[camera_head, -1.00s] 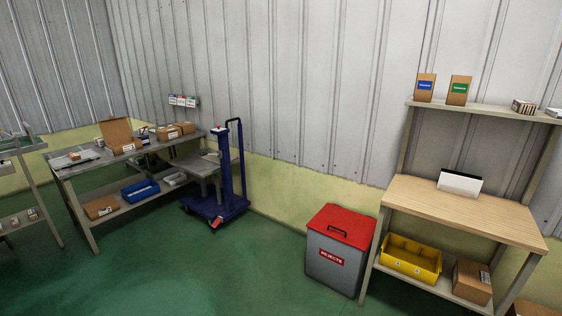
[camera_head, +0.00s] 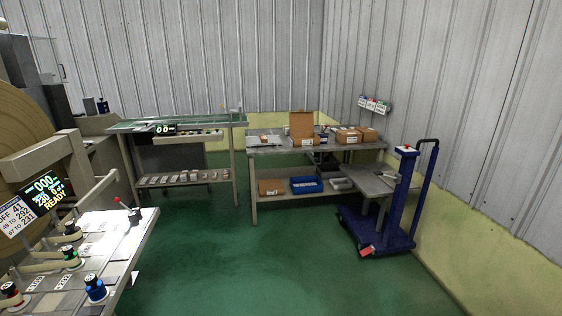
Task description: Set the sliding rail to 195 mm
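A machine stands at the left with a lit display (camera_head: 45,192) that reads READY among other figures. Below it is a pale control panel (camera_head: 85,250) with several coloured knobs and a small lever with a red tip (camera_head: 125,206). I cannot tell for certain which part is the sliding rail, and no 195 mm reading is legible. Neither of my grippers is in view.
A long bench (camera_head: 180,125) with a small lit counter stands behind the panel. A grey table (camera_head: 320,147) holds cardboard boxes and, below, a blue bin (camera_head: 306,185). A blue lift trolley (camera_head: 375,232) stands at the right. The green floor (camera_head: 220,270) between is clear.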

